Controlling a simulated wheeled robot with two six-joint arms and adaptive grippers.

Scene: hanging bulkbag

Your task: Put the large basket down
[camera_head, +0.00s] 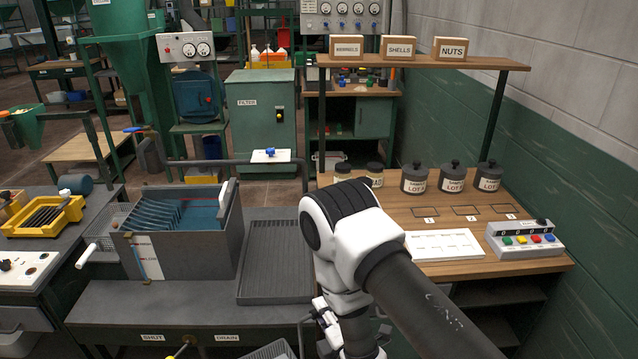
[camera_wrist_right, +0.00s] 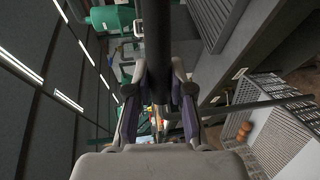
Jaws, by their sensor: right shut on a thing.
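My right gripper (camera_wrist_right: 158,98) is shut on a dark bar-shaped handle (camera_wrist_right: 156,45), seen between its fingers in the right wrist view. A corner of a light mesh basket (camera_head: 272,351) also shows at the bottom edge of the head view, left of my right wrist (camera_head: 328,322). The rest of the basket is cut off or hidden. I cannot tell what it rests on. My left gripper is not in view.
A grey tank (camera_head: 185,255) with blue plates stands on the dark bench, with a ribbed drain tray (camera_head: 276,282) to its right. A smaller mesh basket (camera_head: 108,222) hangs at the tank's left. The wooden table (camera_head: 395,207) holds jars, a white tray (camera_head: 443,245) and a counter box (camera_head: 524,240).

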